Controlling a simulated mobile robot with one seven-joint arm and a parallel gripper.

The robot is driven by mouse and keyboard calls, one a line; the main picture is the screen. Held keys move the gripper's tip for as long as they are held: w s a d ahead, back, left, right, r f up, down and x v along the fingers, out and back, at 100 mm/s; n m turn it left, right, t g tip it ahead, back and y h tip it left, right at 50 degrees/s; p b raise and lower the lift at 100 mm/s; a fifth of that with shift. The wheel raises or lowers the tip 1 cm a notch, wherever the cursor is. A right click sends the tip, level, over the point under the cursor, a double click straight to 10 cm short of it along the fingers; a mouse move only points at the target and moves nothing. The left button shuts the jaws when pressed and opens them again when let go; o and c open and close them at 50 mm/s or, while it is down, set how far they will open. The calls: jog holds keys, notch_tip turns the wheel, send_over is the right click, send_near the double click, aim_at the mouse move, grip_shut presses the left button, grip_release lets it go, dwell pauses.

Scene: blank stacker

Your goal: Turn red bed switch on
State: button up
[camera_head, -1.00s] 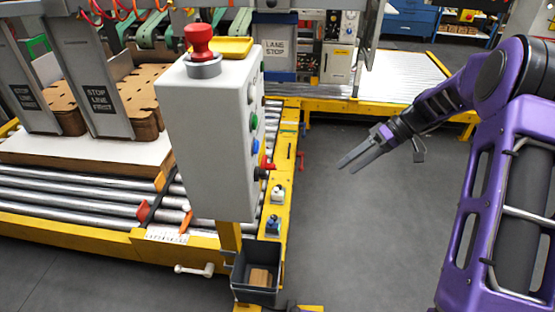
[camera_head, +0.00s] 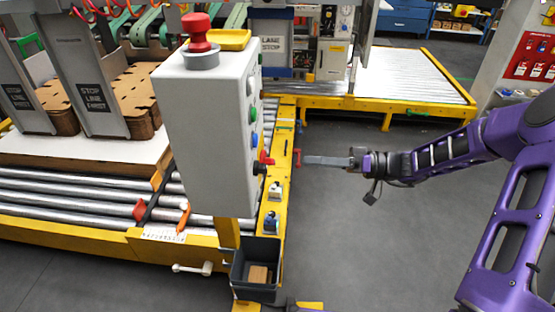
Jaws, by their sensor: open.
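A grey control box (camera_head: 208,140) stands on a yellow post at the picture's middle left. On its right side face, low down, is a red switch (camera_head: 264,158) with a black base, seen edge-on. Above it sit a blue button (camera_head: 254,138), a green button (camera_head: 252,114) and a pale one. My gripper (camera_head: 308,160) points left toward that face, at about the switch's height in the picture, with a gap between them. The fingers overlap in this view. They hold nothing visible. The switch's setting cannot be told.
A red mushroom button (camera_head: 198,34) and a yellow tray (camera_head: 229,39) are on top of the box. A dark bin (camera_head: 255,270) hangs below. A yellow-edged roller conveyor (camera_head: 70,198) lies behind and left. Grey floor at right is clear.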

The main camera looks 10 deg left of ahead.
aim_at(268, 162)
jog(key=a, duration=0.9)
jog(key=shift+s, duration=0.3)
jog(key=c, duration=1.4)
